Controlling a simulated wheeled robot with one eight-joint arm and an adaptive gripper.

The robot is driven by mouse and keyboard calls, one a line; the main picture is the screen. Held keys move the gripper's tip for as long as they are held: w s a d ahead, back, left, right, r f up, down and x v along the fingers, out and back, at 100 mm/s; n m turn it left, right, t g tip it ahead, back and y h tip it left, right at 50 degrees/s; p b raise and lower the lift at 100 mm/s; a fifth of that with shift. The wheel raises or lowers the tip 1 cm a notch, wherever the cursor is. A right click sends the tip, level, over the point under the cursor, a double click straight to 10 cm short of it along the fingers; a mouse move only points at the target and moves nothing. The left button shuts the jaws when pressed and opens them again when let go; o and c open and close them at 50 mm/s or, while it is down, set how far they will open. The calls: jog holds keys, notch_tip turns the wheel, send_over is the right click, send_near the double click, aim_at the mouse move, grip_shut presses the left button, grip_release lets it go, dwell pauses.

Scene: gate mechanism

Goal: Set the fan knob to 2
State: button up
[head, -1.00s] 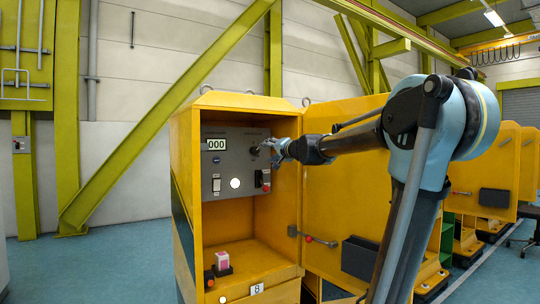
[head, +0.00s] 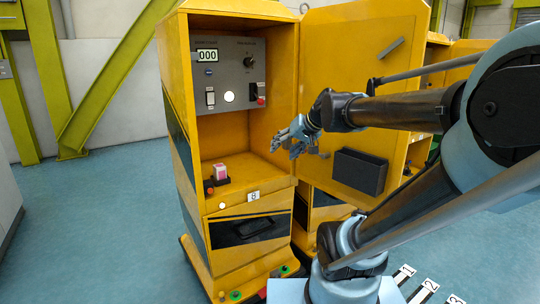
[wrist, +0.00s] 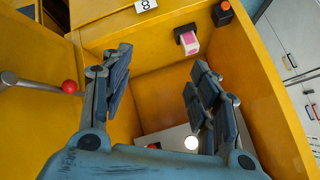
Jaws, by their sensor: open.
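The open yellow cabinet holds a grey control panel (head: 228,82) at its upper back, with a display reading 000. A small dark round knob (head: 249,61) sits at the panel's upper right, probably the fan knob; its scale is too small to read. My gripper (head: 284,144) is below and right of the panel, at the cabinet's open front near the door, apart from the knob. In the wrist view my gripper (wrist: 160,60) is open and empty. Part of the panel (wrist: 165,138) shows between the fingers there, with the knob not recognisable.
The panel carries a white round light (head: 229,97), a left switch (head: 210,98) and a right switch with a red part (head: 260,101). A pink and white block (head: 220,172) is on the cabinet floor. The open yellow door (head: 375,70) stands right, with a dark bin (head: 360,172).

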jog(key=s+d+f+g+h, duration=0.4)
jog(key=s+d+f+h, duration=0.2)
jog(key=s+d+f, duration=0.7)
jog(key=s+f, duration=0.4)
jog(key=f, duration=0.1)
jog(key=shift+s+d+m+g, duration=0.3)
jog(key=shift+s+d+m, duration=0.1)
jog(key=shift+w+f, duration=0.1)
jog(key=shift+f, duration=0.05)
jog(key=shift+w+f, duration=0.15)
jog(key=shift+w, duration=0.2)
jog(key=shift+c, duration=0.6)
